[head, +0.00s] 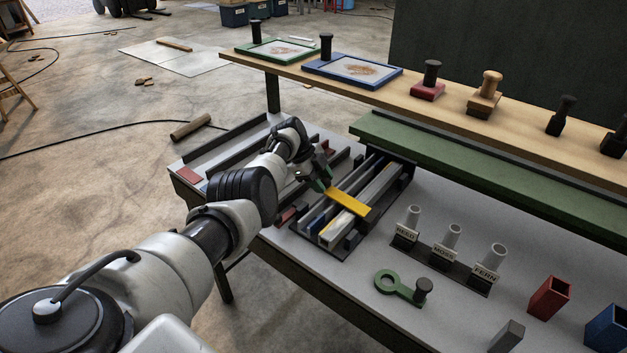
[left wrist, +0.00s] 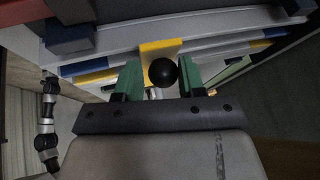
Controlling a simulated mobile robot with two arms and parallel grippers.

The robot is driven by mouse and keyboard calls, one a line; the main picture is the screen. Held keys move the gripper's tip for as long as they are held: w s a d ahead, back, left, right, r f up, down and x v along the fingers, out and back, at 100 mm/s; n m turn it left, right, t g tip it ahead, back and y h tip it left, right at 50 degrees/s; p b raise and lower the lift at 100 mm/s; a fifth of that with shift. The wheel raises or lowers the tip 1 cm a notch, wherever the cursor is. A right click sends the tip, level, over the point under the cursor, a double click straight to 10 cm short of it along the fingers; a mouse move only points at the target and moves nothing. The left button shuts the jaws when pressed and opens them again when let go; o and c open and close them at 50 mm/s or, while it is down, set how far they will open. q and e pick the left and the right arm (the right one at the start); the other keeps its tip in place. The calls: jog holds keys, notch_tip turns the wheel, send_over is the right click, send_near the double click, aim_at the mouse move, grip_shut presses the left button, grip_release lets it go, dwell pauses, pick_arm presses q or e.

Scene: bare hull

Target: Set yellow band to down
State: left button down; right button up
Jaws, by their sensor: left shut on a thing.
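My left gripper (head: 325,183), with green fingers, is at the strip's upper left end. In the left wrist view, the yellow band (left wrist: 160,49) stands just beyond a round black knob (left wrist: 163,72). My left gripper (left wrist: 162,80) has its fingers on either side of that knob and is shut on it. The knob's joint to the band is hidden. My right gripper is not in view.
Labelled grey tubes (head: 452,237) stand in a dark rack to the right. A green ring-handled piece (head: 393,282), a red box (head: 549,298) and a blue box (head: 607,328) are on the bench. A green shelf edge (head: 470,165) overhangs behind the frame.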

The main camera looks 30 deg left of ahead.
pick_arm(q)
jog(key=shift+w+f+h+b, duration=0.2)
jog(key=shift+f+h+b, duration=0.25)
jog(key=shift+b, duration=0.1)
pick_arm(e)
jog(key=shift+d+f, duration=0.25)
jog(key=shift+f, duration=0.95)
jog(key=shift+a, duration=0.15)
pick_arm(q)
jog(key=c, duration=1.1)
grip_release()
jog(key=shift+o, duration=1.3)
jog(key=shift+w, duration=0.1)
jog(key=shift+o, duration=0.3)
jog(key=shift+w+d+f, duration=0.1)
jog(key=shift+f, duration=0.1)
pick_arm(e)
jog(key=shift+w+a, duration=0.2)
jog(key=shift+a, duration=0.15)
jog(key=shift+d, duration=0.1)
